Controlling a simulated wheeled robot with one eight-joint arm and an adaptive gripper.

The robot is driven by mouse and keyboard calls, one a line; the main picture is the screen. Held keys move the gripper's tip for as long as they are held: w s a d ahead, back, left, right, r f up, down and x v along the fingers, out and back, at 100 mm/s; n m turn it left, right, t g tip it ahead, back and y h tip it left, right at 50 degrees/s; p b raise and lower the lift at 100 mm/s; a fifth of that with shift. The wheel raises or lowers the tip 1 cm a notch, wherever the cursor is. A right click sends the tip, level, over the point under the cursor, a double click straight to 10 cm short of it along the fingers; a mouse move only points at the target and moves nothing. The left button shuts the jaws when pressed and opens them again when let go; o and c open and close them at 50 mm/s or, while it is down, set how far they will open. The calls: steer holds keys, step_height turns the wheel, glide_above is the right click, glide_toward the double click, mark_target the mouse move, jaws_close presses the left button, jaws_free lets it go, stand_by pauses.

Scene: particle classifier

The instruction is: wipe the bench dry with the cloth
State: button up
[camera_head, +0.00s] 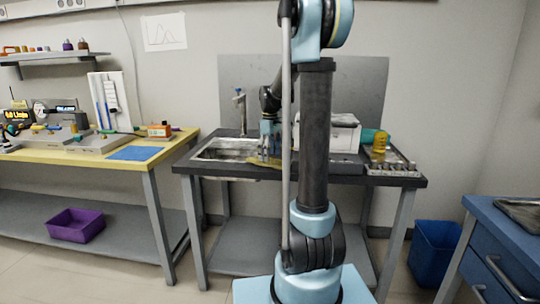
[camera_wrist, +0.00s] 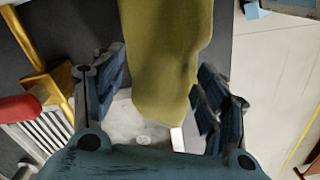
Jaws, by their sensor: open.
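An olive-yellow cloth (camera_wrist: 168,50) hangs between the two fingers of my gripper (camera_wrist: 160,92) in the wrist view, with a finger on each side. The fingers are spread open. I cannot tell whether they touch the cloth. In the head view my gripper (camera_head: 268,152) is low over the dark bench (camera_head: 345,178), just right of the sink (camera_head: 225,149). A strip of the cloth (camera_head: 250,162) shows at the sink's front right edge. My arm hides part of the bench middle. No water is clearly visible on the bench.
A white box (camera_head: 340,134), a yellow bottle (camera_head: 380,143) and a rack of vials (camera_head: 392,168) stand on the bench's right side. A tap (camera_head: 240,108) rises behind the sink. A yellow-edged table (camera_head: 100,157) stands left, a blue cabinet (camera_head: 500,240) right.

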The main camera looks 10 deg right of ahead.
steer(key=shift+f, duration=0.1)
steer(key=shift+f, duration=1.15)
steer(key=shift+s, duration=0.1)
jaws_close()
steer(key=shift+r, duration=0.55)
